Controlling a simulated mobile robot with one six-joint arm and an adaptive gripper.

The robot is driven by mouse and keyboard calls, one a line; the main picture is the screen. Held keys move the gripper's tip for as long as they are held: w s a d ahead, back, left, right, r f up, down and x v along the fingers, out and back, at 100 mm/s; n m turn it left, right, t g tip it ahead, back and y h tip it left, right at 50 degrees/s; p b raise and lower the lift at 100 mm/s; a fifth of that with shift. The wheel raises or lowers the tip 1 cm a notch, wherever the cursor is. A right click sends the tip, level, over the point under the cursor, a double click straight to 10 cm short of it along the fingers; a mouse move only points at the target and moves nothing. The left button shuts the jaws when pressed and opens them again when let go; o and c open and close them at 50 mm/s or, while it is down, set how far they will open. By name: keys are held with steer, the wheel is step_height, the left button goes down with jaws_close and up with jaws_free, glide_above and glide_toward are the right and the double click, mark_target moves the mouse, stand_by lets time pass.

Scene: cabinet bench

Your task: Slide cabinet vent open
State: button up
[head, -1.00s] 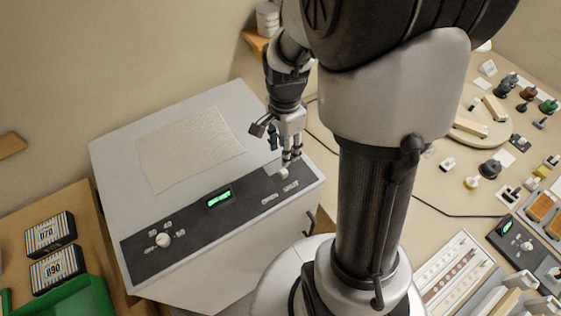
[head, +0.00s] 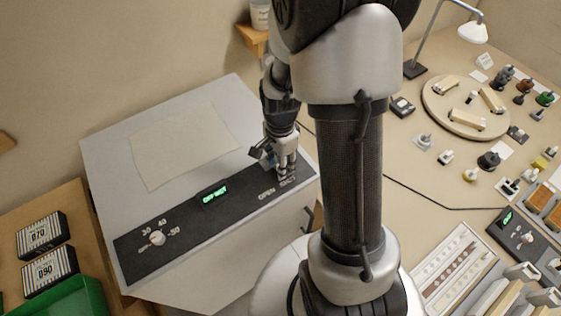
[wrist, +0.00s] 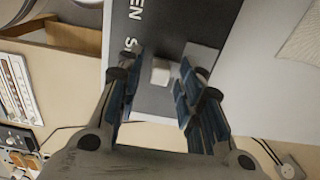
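The cabinet (head: 195,270) has a grey top and a dark control panel (head: 180,224) along its front edge. The words OPEN and SHUT are printed at the panel's right end. In the wrist view, a small pale vent knob (wrist: 160,72) sits on the dark panel beside the S of the SHUT label. My gripper (head: 285,174) is over this end of the panel, pointing down. In the wrist view its blue-padded fingers (wrist: 157,85) are apart, one on each side of the knob, with gaps visible. In the head view the fingers largely hide the knob.
The panel also has a round dial (head: 157,238) and a green-lit display (head: 213,196). A pale sheet (head: 185,145) lies on the cabinet top. Black-and-white boxes (head: 48,272) and a green tray (head: 70,300) stand left. A bench with many small parts and a round board (head: 466,125) lies right.

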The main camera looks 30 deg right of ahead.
jaws_close()
stand_by(0.4)
steer(key=a, duration=0.7)
steer(key=shift+s+a, duration=0.1)
steer(key=shift+a, duration=0.1)
steer(key=shift+d, duration=0.1)
jaws_free()
steer(key=shift+a, duration=0.2)
steer(key=shift+o, duration=0.7)
steer(key=shift+d, duration=0.1)
